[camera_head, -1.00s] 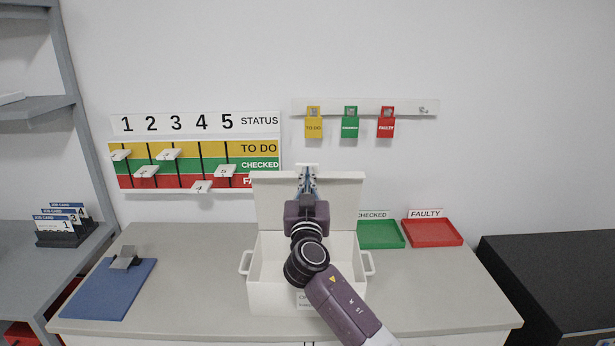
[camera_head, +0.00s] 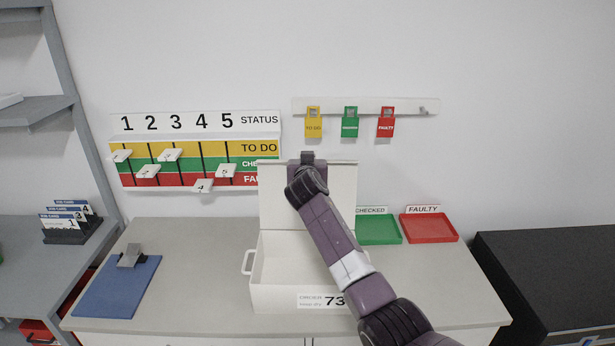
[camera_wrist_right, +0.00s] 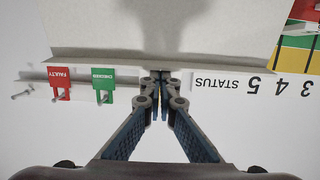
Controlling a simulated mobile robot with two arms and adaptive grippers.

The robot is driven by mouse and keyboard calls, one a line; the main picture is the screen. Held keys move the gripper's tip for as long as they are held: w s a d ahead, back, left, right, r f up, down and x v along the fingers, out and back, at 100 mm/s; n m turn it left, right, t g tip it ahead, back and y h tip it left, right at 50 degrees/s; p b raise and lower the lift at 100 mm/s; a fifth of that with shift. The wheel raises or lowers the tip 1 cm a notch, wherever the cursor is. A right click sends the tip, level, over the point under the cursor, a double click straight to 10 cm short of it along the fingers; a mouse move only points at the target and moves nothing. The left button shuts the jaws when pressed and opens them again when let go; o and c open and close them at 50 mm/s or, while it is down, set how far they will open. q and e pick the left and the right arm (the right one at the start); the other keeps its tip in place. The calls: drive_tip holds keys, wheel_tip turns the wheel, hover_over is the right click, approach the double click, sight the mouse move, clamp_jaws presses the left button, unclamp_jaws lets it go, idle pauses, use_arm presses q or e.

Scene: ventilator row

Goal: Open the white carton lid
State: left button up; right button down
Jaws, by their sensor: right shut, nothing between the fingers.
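The white carton (camera_head: 272,296) stands on the counter with a printed label on its front. Its lid (camera_head: 277,200) is swung up at the back and stands roughly upright, so the box is open. In the right wrist view the lid (camera_wrist_right: 100,28) fills the top as a pale panel. My right gripper (camera_wrist_right: 160,76) is shut and empty, its tips at the lid's edge in the picture; contact is unclear. My left gripper is not in view.
A green tray (camera_head: 378,232) and a red tray (camera_head: 430,231) sit right of the carton. A blue clipboard (camera_head: 115,289) lies at the left. A status board (camera_head: 130,165) and a rail with hanging tags (camera_head: 366,105) are on the wall behind. Counter between clipboard and carton is clear.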

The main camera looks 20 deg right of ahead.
drive_tip(key=shift+w+d+f, duration=0.15)
drive_tip(key=shift+w+f, duration=0.05)
drive_tip(key=shift+w, duration=0.25)
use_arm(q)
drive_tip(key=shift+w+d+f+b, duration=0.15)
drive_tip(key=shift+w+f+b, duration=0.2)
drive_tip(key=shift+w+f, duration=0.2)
use_arm(e)
drive_tip(key=shift+w+d+r, duration=0.1)
drive_tip(key=shift+w, duration=0.3)
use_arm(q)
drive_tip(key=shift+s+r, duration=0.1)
